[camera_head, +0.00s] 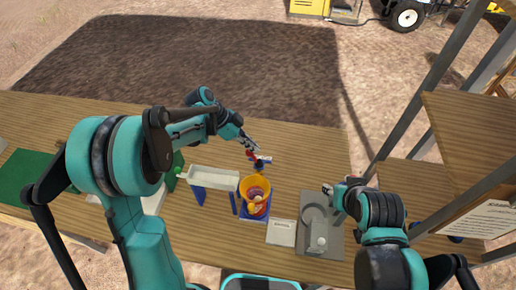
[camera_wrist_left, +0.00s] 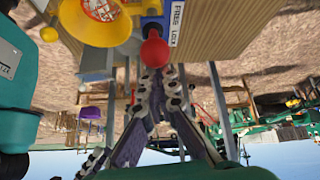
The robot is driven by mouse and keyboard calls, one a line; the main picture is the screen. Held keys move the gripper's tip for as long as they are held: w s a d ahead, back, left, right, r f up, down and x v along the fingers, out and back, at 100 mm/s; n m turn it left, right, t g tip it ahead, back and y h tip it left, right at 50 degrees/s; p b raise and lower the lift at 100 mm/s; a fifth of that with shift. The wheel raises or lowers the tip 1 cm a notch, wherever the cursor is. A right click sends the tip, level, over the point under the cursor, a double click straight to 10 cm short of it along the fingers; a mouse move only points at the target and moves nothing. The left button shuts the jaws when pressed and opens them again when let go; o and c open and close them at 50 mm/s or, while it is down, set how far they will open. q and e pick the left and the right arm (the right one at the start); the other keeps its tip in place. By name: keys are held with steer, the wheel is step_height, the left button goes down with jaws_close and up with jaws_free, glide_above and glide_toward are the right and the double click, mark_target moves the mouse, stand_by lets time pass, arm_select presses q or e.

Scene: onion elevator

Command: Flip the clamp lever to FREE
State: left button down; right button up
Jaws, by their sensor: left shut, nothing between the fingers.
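The clamp lever's red ball knob (camera_wrist_left: 154,53) shows in the left wrist view, just beyond my left fingertips (camera_wrist_left: 161,74). A blue part (camera_wrist_left: 153,27) is behind the knob. A white label (camera_wrist_left: 175,22) beside it reads FREE and LOCK; in this view the knob appears nearer the LOCK word. My left gripper (camera_head: 254,152) is shut and empty, low over the table behind the yellow bucket. Whether its tips touch the knob I cannot tell. My right gripper (camera_head: 335,190) is beside the grey plate; its fingers are too small to read.
The yellow bucket (camera_head: 255,184) holds onions and shows in the left wrist view (camera_wrist_left: 90,26), close to the knob. A white trough (camera_head: 213,178) is left of it. A grey plate (camera_head: 308,246) and a small white sign (camera_head: 281,233) are to the right. The wooden table (camera_head: 300,160) is bare behind.

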arm_select(q)
steer(key=shift+a+f, duration=0.15)
steer(key=shift+a, duration=0.2)
stand_by(0.4)
steer(key=d+r+p, duration=0.1)
steer(key=d+r, duration=0.2)
steer(key=a+r, duration=0.5)
steer(key=a, duration=0.2)
steer(key=shift+w+a+p, duration=0.25)
steer(key=shift+p, duration=0.05)
steer(key=shift+r, duration=0.1)
